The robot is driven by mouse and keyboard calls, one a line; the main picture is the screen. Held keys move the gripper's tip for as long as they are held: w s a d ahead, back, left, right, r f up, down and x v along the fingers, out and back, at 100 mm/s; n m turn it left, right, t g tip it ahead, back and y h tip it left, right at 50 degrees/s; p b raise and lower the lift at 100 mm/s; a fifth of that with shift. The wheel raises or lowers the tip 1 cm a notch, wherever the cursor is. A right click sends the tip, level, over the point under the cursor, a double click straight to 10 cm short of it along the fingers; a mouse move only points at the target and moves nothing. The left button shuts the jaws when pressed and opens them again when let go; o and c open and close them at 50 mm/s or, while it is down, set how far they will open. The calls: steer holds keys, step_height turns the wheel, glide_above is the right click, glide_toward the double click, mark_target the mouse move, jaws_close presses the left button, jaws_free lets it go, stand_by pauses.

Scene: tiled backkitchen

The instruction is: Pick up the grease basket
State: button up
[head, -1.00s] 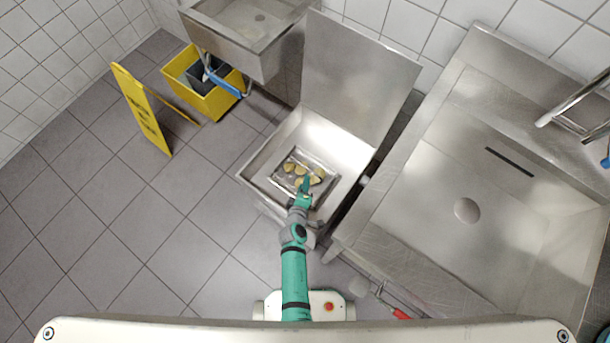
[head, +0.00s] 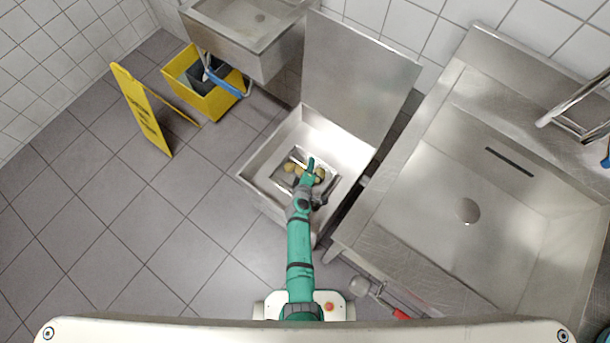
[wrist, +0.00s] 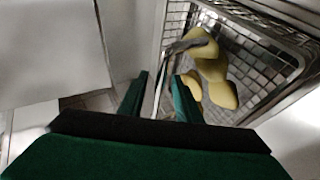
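The grease basket (wrist: 262,62) is a wire-mesh metal basket with several yellow lumps (wrist: 212,66) in it. In the head view the basket (head: 281,180) sits inside an open steel box, partly hidden by my arm. My gripper (head: 310,163) is over the basket, pointing away from me. In the wrist view my gripper's (wrist: 160,88) two green fingers are apart, with a thin metal edge of the basket showing between them. I cannot tell whether they touch it. A grey strip crosses the lumps; I cannot tell whether it is a handle.
The steel box (head: 259,172) has its lid (head: 358,75) raised at the back. A large steel sink (head: 430,205) stands close on the right. A smaller basin (head: 230,45), a yellow bucket (head: 215,104) and a yellow floor sign (head: 143,112) are at the left.

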steer(key=shift+x, duration=1.2)
steer(key=shift+c, duration=0.7)
jaws_close()
